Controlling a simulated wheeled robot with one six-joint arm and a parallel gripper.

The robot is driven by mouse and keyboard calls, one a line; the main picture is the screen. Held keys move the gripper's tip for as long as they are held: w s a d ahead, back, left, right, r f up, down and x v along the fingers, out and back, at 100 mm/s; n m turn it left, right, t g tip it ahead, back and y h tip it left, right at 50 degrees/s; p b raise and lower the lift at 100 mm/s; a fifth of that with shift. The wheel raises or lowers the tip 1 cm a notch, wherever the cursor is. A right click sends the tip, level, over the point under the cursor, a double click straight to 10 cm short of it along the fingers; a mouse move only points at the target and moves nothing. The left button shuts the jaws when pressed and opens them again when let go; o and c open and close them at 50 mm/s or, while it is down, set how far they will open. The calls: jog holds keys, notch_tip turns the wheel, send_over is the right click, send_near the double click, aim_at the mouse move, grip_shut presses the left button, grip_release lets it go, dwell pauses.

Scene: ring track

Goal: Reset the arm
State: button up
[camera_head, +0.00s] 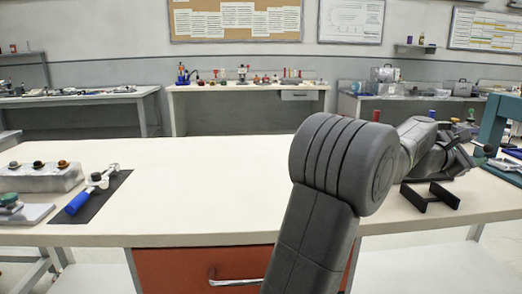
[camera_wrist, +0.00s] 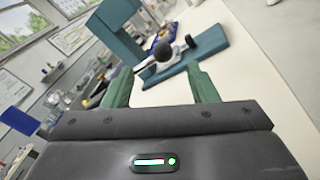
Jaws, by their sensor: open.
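My gripper (camera_wrist: 160,80) is open, with its two green fingers apart and nothing seen between them in the wrist view. Beyond the fingers in that view is a teal press-like frame (camera_wrist: 122,35) with a teal base, and a dark round knob (camera_wrist: 162,50) stands near it. In the head view my grey arm rises from the front and reaches right over the white table (camera_head: 215,165). Its far end is above the table's right side, close to the teal frame (camera_head: 494,122). The fingertips are hard to make out there.
A blue-handled tool (camera_head: 78,202) lies on a dark mat at the left of the table, next to a grey block with several knobs (camera_head: 40,178). A dark bracket shape (camera_head: 430,198) shows below my arm's end. The table's middle is clear. Other benches stand behind.

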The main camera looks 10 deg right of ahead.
jog(key=d+p, duration=0.1)
jog(key=d, duration=0.7)
jog(key=shift+w+d, duration=0.25)
jog(key=shift+d, duration=0.05)
jog(key=shift+r, duration=0.1)
